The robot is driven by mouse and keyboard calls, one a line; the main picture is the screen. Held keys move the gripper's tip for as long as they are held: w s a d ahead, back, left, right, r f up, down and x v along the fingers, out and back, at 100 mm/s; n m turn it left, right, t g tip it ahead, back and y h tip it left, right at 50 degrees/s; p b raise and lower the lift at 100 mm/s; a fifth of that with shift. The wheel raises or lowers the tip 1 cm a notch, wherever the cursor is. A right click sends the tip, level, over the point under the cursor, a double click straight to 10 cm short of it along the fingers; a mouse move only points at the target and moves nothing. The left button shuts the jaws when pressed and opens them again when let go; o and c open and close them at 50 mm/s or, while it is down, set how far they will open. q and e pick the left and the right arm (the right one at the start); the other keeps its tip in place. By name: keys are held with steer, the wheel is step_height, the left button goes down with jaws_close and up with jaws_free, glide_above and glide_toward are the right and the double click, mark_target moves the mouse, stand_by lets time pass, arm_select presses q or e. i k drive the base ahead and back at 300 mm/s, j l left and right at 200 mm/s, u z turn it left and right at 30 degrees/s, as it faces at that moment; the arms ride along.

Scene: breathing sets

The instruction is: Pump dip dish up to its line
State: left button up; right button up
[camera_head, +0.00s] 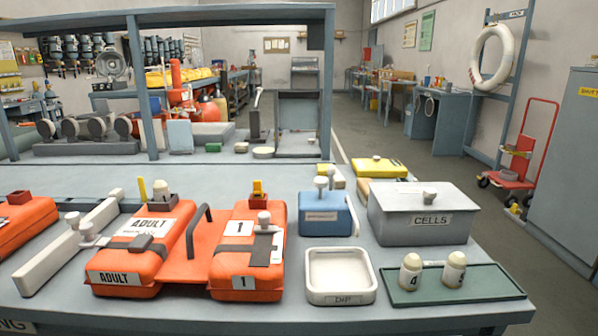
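The dip dish (341,297) is a white, square, shallow dish with a DIP label on its front wall. It stands on the grey bench right of the orange cases. Its inside looks pale and bare; I cannot make out a fill line or any liquid. Just behind it stands a blue box (326,222) with white round knobs on top, one of them raised on a stem. The box's front label is too small to read, and I cannot tell whether it is the pump. Neither of my grippers is in view.
Two joined orange cases (245,258), marked ADULT and 1, lie left of the dish. A grey lidded CELLS box (424,212) stands at right. A green tray (480,285) holds two white bottles (411,272). A long pale bar (60,250) lies at left.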

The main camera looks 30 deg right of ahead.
mark_target(320, 182)
steer(key=l+z, duration=0.1)
steer(key=z, duration=0.35)
steer(key=k+l+z, duration=0.1)
steer(key=z, duration=0.35)
